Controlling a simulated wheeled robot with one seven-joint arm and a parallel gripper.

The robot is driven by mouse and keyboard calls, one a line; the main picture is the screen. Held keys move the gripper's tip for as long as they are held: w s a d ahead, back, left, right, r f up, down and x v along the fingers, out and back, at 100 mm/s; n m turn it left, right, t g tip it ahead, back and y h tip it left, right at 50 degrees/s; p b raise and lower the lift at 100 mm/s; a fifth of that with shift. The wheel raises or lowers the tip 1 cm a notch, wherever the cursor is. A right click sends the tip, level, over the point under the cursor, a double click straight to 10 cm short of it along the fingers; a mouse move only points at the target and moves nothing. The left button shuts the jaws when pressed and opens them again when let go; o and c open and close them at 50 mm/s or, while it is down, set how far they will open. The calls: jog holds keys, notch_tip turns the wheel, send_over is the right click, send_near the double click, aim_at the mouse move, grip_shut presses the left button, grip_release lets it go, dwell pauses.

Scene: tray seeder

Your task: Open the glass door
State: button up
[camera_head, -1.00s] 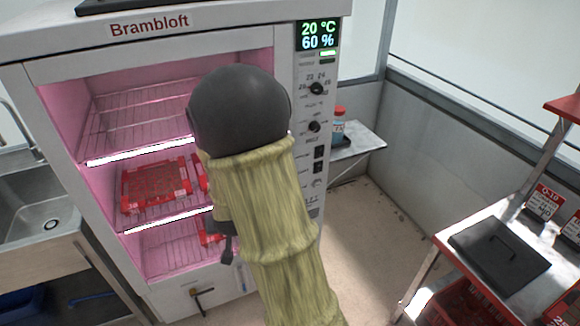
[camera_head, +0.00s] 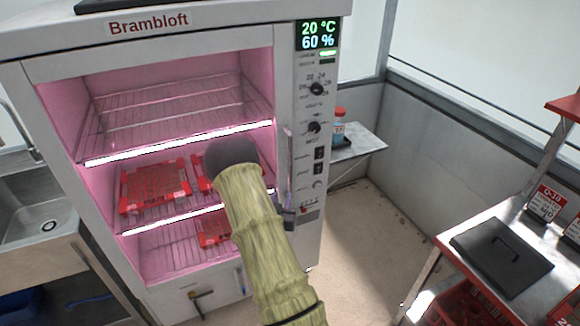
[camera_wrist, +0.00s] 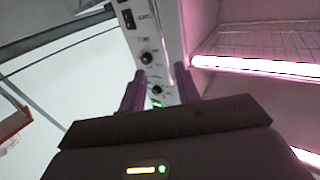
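The white cabinet marked Brambloft has a front with a clear glass door (camera_head: 178,78); the pane is hard to make out, and the door seems closed. A thin upright handle (camera_head: 288,160) runs along its right edge beside the control panel. My gripper (camera_head: 287,207) shows partly behind my arm, near the handle's lower end. In the wrist view, my gripper (camera_wrist: 160,82) has two purple fingers spread apart, with the panel and knobs beyond them. A thin pale strip, perhaps the handle, shows near the right finger. I cannot tell whether they touch.
Red trays (camera_head: 155,186) sit on the lit wire racks inside the cabinet. A control panel (camera_head: 317,100) with display and knobs is right of the door. A small side shelf (camera_head: 358,141) holds a bottle. A bench (camera_head: 465,215) stands at right; floor between is clear.

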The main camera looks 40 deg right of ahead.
aim_at(290, 167)
jog(key=p+x, duration=0.4)
jog(key=x, duration=1.3)
jog(key=shift+w+d, duration=0.15)
jog(key=shift+w, duration=0.05)
grip_shut()
